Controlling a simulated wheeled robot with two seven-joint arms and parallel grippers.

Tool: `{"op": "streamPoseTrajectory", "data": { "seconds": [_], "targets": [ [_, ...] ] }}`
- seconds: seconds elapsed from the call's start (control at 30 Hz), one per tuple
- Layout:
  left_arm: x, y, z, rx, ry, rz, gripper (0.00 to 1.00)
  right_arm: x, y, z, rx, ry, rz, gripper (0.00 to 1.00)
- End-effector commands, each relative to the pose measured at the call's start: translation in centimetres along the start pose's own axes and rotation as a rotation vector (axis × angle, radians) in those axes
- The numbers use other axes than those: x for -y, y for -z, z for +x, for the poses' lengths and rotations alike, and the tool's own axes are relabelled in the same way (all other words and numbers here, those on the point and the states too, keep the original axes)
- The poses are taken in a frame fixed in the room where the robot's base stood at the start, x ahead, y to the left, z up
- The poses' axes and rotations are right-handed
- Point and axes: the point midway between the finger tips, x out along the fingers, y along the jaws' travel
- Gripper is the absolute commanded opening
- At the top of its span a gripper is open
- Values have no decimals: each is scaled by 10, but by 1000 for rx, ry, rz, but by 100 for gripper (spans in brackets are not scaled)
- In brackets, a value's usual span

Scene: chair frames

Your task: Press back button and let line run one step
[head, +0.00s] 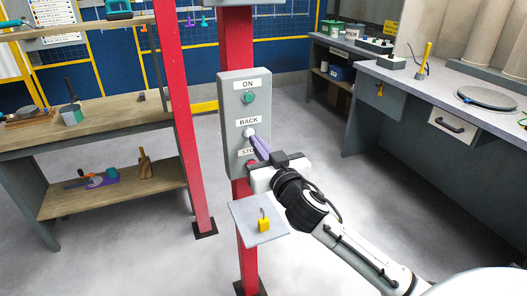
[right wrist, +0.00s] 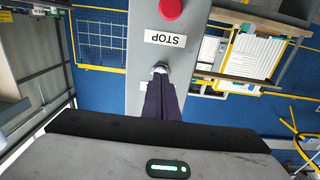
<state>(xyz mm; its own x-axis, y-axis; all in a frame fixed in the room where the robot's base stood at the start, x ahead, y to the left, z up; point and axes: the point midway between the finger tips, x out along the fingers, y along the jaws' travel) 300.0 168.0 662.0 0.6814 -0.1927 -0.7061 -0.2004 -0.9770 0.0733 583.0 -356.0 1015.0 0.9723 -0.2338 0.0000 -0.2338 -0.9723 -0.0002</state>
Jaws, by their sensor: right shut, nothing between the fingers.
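A grey control box (head: 235,115) is mounted on a red post. It carries a green button (head: 249,98) under the ON label, a white button (head: 249,132) under the BACK label, and a red button (head: 252,164) under the STOP label, partly hidden. My right gripper (head: 256,142) is shut and empty, its purple fingers pointing at the white BACK button. In the right wrist view, which is upside down, the fingertips (right wrist: 160,82) meet or nearly meet the white button (right wrist: 160,68); I cannot tell if it is pressed in. The red STOP button (right wrist: 171,8) shows beyond its label. My left gripper is out of view.
A small shelf plate (head: 248,228) with a yellow padlock (head: 264,222) sits below the box. A second red post (head: 181,130) stands to the left, beside a wooden workbench (head: 95,128). A grey counter (head: 440,90) is at the right. Open floor lies between.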

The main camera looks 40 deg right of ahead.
Motion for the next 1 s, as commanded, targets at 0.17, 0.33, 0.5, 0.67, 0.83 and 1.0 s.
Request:
{"op": "streamPoseTrajectory", "data": {
  "seconds": [0.17,0.33,0.5,0.67,0.83,1.0],
  "targets": [
    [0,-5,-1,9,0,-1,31,0,0,10,0,-1,0,0],
    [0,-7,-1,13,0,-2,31,0,0,12,0,0,0,0],
    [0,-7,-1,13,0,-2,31,0,0,12,0,0,0,0],
    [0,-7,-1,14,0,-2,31,0,0,14,0,0,1,0],
    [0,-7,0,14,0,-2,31,0,0,21,0,0,2,0],
    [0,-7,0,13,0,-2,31,0,0,24,0,0,-1,0]
  ]
}}
